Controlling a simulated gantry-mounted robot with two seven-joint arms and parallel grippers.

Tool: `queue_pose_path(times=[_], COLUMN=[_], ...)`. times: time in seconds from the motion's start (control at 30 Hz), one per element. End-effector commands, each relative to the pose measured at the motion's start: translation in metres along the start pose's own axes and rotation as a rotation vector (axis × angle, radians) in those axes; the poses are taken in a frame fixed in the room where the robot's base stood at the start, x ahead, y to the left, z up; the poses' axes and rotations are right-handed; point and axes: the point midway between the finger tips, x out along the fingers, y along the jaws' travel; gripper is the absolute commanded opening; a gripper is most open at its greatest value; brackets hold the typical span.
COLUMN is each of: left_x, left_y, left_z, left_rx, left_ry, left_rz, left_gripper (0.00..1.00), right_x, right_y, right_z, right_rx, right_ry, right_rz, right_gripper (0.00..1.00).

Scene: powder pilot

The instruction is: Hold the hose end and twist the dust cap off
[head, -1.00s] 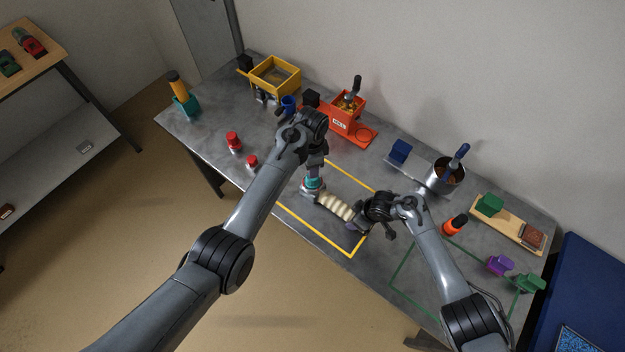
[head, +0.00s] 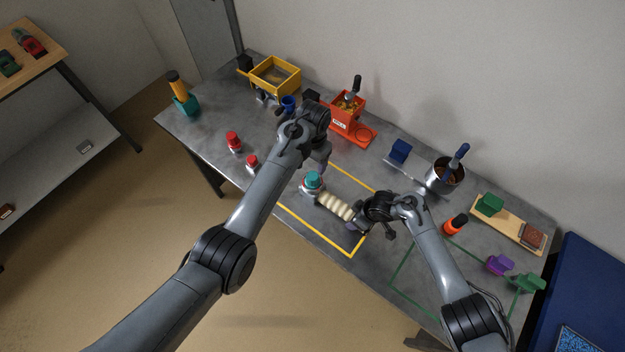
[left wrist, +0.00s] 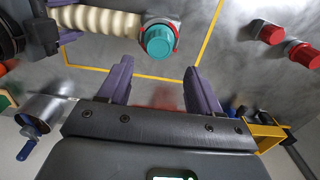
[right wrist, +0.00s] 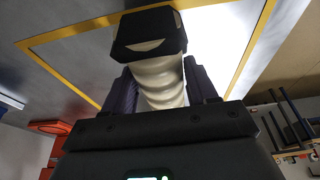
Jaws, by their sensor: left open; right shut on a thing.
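The cream ribbed hose (head: 336,205) lies inside the yellow outline on the table. The teal dust cap (head: 313,180) sits at its left end, on a metallic collar; it also shows in the left wrist view (left wrist: 160,42). My left gripper (left wrist: 160,84) is open and empty, with the cap beyond its fingertips and apart from them. My right gripper (right wrist: 160,92) is shut on the hose near its other end; the hose runs out between its fingers in the right wrist view (right wrist: 160,78).
Two red-topped items (head: 234,142) (head: 252,163) stand left of my left arm. An orange hopper (head: 345,115) and yellow bin (head: 275,76) stand behind. A metal pot (head: 445,175) and black-and-orange item (head: 455,224) are at right. The green outline's inside looks mostly clear.

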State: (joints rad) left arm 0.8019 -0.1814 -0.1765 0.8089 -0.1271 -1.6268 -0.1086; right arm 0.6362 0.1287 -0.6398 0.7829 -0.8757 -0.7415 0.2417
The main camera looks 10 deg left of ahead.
Motion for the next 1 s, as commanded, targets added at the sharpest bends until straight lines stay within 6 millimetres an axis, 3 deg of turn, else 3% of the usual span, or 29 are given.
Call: queue_pose_path(times=[0.6, 1.0], left_x=[0.068, 0.083], left_y=[0.001, 0.001], left_z=[-0.001, -0.001], left_rx=[0.006, 0.006], left_ry=[0.000, 0.002], left_rz=[0.000, 0.000], left_gripper=[0.64, 0.64], right_x=[0.000, 0.000], right_y=[0.000, 0.000], right_z=[0.000, 0.000], right_rx=[0.000, 0.000], right_ry=[0.000, 0.000], right_rz=[0.000, 0.000], right_gripper=[0.00, 0.00])
